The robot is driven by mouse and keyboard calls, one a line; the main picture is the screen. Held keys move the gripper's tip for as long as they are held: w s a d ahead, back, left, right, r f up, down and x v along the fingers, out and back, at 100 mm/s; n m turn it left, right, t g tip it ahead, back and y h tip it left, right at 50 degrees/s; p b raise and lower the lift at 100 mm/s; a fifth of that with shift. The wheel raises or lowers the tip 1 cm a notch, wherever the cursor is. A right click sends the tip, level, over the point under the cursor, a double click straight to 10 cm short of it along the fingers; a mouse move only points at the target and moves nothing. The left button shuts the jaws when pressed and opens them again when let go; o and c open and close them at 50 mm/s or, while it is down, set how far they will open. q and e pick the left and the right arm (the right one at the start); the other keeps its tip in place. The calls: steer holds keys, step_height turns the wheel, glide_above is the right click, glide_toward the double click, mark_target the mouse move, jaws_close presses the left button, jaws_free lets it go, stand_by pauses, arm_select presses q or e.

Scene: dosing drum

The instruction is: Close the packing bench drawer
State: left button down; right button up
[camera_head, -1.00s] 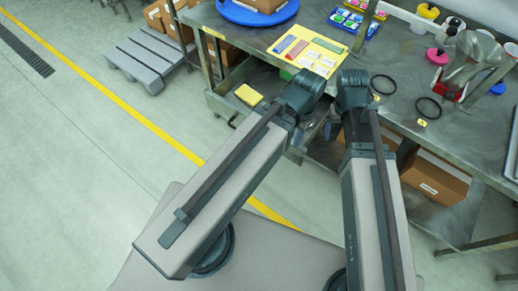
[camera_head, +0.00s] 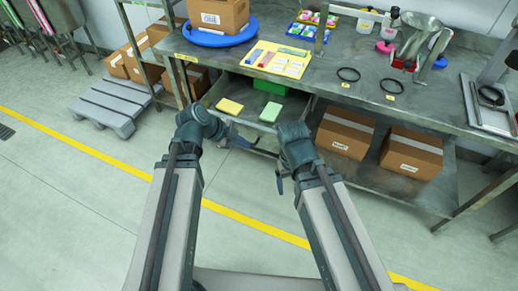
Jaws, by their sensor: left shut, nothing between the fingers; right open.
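The packing bench drawer (camera_head: 249,117) is pulled out below the left part of the bench top. It holds a yellow block (camera_head: 230,106), a light green block (camera_head: 271,112) and, further back, a green box (camera_head: 268,87). My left gripper (camera_head: 243,143) is shut and empty at the drawer's front edge; I cannot tell whether it touches. My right gripper (camera_head: 281,181) is open and empty, lower and to the right, in front of the drawer's right end. My arms' wrists hide parts of the drawer front.
Cartons (camera_head: 345,133) stand on the lower shelf, right of the drawer. A grey pallet (camera_head: 112,104) lies at left. The near floor is clear.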

arm_select(q)
steer(key=shift+w+d+f+b, duration=1.05)
steer(key=shift+w+f+b, duration=0.15)
steer(key=shift+f+b, duration=0.15)
steer(key=shift+w+d+f+b, duration=1.05)
steer(key=shift+w+f+b, duration=0.15)
steer(key=shift+f+b, duration=0.1)
steer(key=shift+w+d+f+b, duration=1.05)
steer(key=shift+w+f+b, duration=0.15)
steer(key=shift+f+b, duration=0.15)
glide_above(288, 107)
steer(key=shift+s, duration=0.4)
steer(key=shift+w, duration=0.25)
steer(key=shift+w+r, duration=0.1)
